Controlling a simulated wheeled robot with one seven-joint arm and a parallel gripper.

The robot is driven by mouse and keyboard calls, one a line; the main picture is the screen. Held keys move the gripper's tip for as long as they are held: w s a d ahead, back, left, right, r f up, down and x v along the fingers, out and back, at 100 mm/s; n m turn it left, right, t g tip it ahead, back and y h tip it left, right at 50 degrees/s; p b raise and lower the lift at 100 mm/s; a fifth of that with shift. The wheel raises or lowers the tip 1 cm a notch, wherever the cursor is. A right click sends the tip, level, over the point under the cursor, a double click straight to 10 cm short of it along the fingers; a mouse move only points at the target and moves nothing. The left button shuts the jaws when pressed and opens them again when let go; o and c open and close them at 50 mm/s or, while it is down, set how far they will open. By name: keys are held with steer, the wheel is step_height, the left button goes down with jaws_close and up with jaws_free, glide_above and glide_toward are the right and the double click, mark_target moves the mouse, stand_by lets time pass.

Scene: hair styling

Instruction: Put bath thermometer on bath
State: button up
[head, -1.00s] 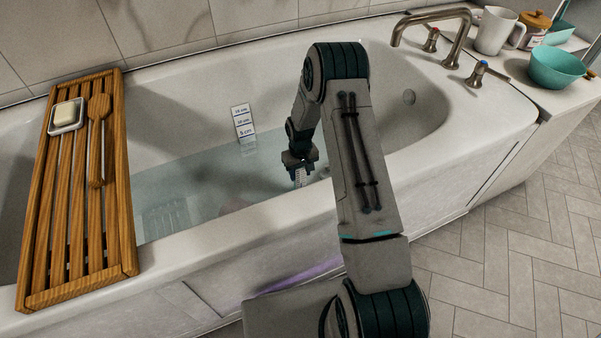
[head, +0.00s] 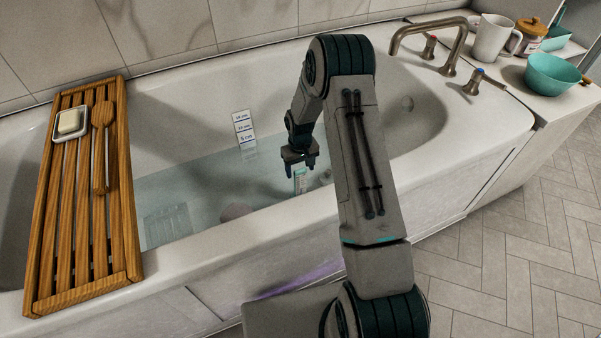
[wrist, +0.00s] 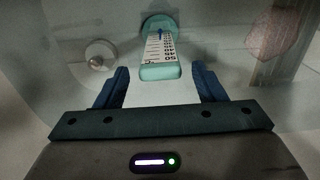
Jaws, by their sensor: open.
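The bath thermometer (wrist: 160,52), teal with a white numbered scale, shows in the wrist view just beyond and between my fingers. In the head view the thermometer (head: 300,180) is in the bath water directly below my gripper. My gripper (head: 300,166) is open over the water, and its two blue fingertips (wrist: 164,84) stand apart with nothing between them that I can see them touch. The bath (head: 215,262) is a white tub partly filled with water. The thermometer's lower part is hard to make out in the head view.
A wooden rack (head: 78,200) with a soap dish (head: 70,125) and brush (head: 102,140) spans the tub's left. A depth label (head: 243,128) is on the back wall. The tap (head: 430,35), mug (head: 492,38) and teal bowl (head: 552,74) are at upper right. Open water lies left of my gripper.

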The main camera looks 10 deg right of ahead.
step_height(320, 180, up, 7)
steer(key=shift+f+p, duration=0.15)
steer(key=shift+p, duration=0.7)
steer(key=s+r, duration=0.5)
steer(key=r, duration=0.4)
steer(key=s+r, duration=0.6)
steer(key=r, duration=0.3)
steer(key=s+r+m, duration=0.1)
steer(key=s+r, duration=0.3)
steer(key=s, duration=0.5)
steer(key=s+r+m+t, duration=0.1)
steer(key=s+r, duration=0.3)
steer(key=s, duration=0.5)
steer(key=shift+s+r, duration=0.25)
steer(key=shift+s, duration=0.05)
